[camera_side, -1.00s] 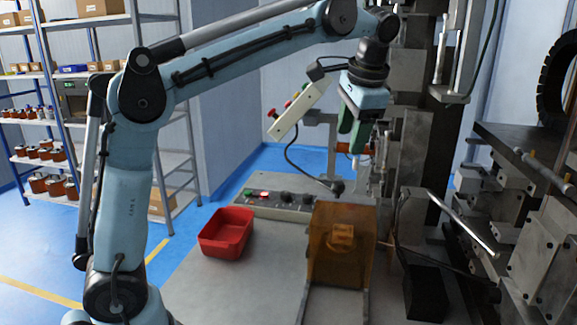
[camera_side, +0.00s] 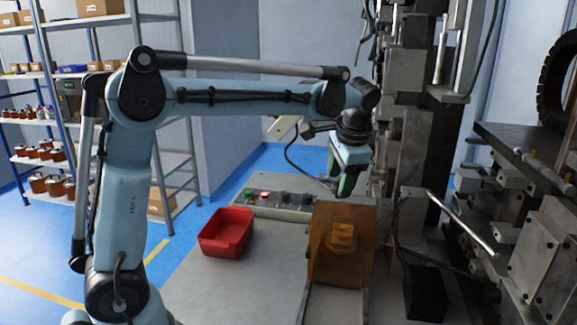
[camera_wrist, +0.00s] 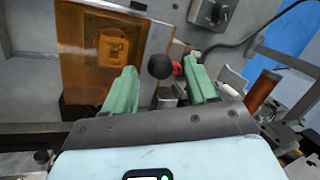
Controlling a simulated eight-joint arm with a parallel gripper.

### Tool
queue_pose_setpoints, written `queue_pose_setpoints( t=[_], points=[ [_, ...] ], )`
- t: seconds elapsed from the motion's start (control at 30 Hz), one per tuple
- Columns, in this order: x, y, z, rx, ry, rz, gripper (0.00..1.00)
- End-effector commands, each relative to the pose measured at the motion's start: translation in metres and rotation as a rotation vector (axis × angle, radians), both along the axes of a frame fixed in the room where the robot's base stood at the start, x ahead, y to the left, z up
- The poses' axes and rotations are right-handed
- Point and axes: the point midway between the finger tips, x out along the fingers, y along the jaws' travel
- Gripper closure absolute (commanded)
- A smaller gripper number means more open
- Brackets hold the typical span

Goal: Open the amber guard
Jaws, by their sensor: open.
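The amber guard (camera_side: 325,265) is a translucent orange box standing at the front middle of the bench in the side view. Its orange panel also shows in the wrist view (camera_wrist: 90,45), at upper left. A dark round knob (camera_wrist: 160,66) appears by the panel's right edge. My gripper (camera_side: 345,185) is above and just behind the guard's top in the side view. In the wrist view its two green fingers (camera_wrist: 160,88) are spread apart, with the knob between them in the picture. I cannot tell whether either finger touches it.
A red bin (camera_side: 226,232) stands on the bench left of the guard. A control panel (camera_side: 280,200) with buttons and knobs lies behind it. The tall machine column (camera_side: 405,150) stands close to the right.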

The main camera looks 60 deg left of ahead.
Motion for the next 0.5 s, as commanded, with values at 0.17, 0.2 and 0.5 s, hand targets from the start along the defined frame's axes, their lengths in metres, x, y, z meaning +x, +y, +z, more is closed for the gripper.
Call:
queue_pose_setpoints(
  t=[0.17, 0.2, 0.5],
  points=[
    [0.0011, 0.0039, -0.0110, 0.000, 0.000, 0.001, 0.43],
    [0.0011, 0.0041, -0.0121, 0.000, 0.000, 0.000, 0.43],
    [0.0012, 0.0043, -0.0129, 0.000, 0.000, 0.000, 0.46]
  ],
)
